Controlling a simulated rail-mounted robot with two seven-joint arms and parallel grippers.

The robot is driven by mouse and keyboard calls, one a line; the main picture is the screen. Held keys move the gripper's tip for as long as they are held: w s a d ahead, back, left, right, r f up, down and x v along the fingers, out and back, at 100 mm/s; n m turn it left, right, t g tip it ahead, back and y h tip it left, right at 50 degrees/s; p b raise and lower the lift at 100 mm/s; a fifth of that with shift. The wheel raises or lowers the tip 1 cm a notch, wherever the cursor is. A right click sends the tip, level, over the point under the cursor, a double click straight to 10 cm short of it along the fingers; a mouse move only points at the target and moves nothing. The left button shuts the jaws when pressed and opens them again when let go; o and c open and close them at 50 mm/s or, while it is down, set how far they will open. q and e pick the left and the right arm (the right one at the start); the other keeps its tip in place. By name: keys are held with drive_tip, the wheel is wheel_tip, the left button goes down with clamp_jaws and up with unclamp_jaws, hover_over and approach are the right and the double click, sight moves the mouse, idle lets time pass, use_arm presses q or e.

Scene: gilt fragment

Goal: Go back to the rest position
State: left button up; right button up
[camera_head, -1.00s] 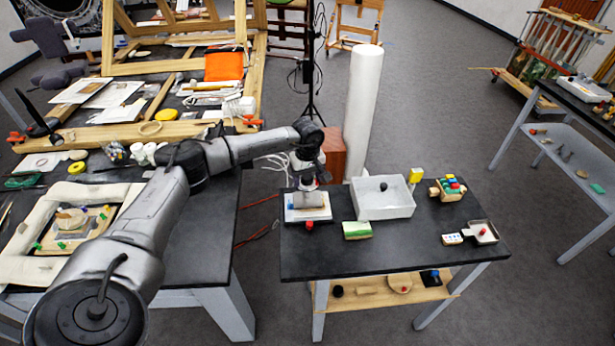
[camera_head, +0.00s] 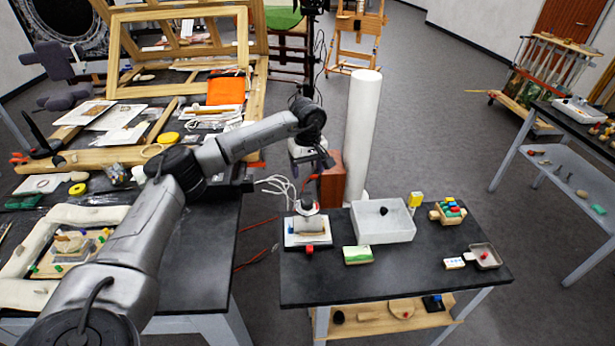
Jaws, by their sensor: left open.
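My left arm reaches in from the lower left over the large table. Its gripper (camera_head: 309,172) is raised above the left end of the small black table (camera_head: 400,270), pointing down. It is open, and I see nothing held in it. Below it, apart from it, a small white board (camera_head: 291,240) lies on the table with a tan-grey piece (camera_head: 312,226) on it. A red knob (camera_head: 309,249) shows at the board's front edge. My right gripper is not in view.
A white bin (camera_head: 385,232), a green-topped block (camera_head: 358,255), a wooden rack of coloured pieces (camera_head: 448,212) and a small grey tray (camera_head: 486,257) share the small table. A tall white column (camera_head: 362,135) stands behind it. The large table at left holds wooden frames (camera_head: 180,60).

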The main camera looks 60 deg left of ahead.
use_arm(q)
drive_tip(key=shift+r, duration=0.3)
idle(0.5)
